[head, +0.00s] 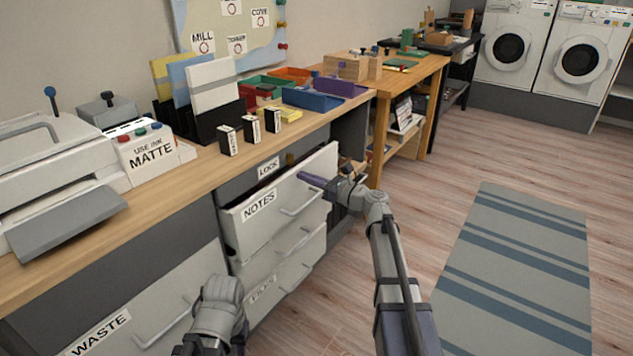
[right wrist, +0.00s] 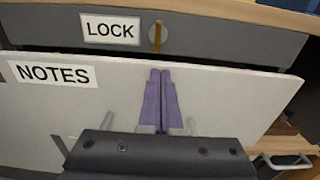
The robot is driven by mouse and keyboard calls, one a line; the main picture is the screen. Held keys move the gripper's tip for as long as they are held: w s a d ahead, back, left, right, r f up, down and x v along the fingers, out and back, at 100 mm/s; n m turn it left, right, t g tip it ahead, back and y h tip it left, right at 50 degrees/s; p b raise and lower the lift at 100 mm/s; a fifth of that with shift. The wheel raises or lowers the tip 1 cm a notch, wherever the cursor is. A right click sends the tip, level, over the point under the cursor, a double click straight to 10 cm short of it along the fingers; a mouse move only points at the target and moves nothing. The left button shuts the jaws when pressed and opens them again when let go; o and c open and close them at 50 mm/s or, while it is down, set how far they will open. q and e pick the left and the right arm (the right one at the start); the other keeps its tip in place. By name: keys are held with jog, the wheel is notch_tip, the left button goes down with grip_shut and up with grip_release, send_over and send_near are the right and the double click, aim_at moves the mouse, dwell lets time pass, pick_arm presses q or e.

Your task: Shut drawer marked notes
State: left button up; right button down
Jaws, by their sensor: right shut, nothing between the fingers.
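The drawer marked NOTES (head: 275,222) stands part open, with a dark gap behind the top edge of its pale front. Its front and label also show in the right wrist view (right wrist: 45,110). My right gripper (head: 304,177) is shut and empty, its purple fingers at the drawer front, right of the label. In the right wrist view the closed fingers (right wrist: 160,75) point at the front's upper part, below the LOCK label; I cannot tell whether they touch. The drawer's bar handle (head: 300,205) is below the fingers.
Above the drawer is a grey panel marked LOCK (right wrist: 85,29) with a brass upright piece (right wrist: 157,37). More drawers lie below, and a WASTE front (head: 130,310) is left. The bench top (head: 190,185) holds a printer and trays. Open floor lies to the right.

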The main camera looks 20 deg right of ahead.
aim_at(293, 169)
jog(key=shift+w+a, duration=0.15)
jog(key=shift+w, duration=0.05)
jog(key=x, duration=0.4)
pick_arm(q)
jog(key=shift+d, duration=0.1)
pick_arm(e)
jog(key=shift+w+a, duration=0.2)
jog(key=shift+w, duration=0.05)
jog(key=shift+r, duration=0.1)
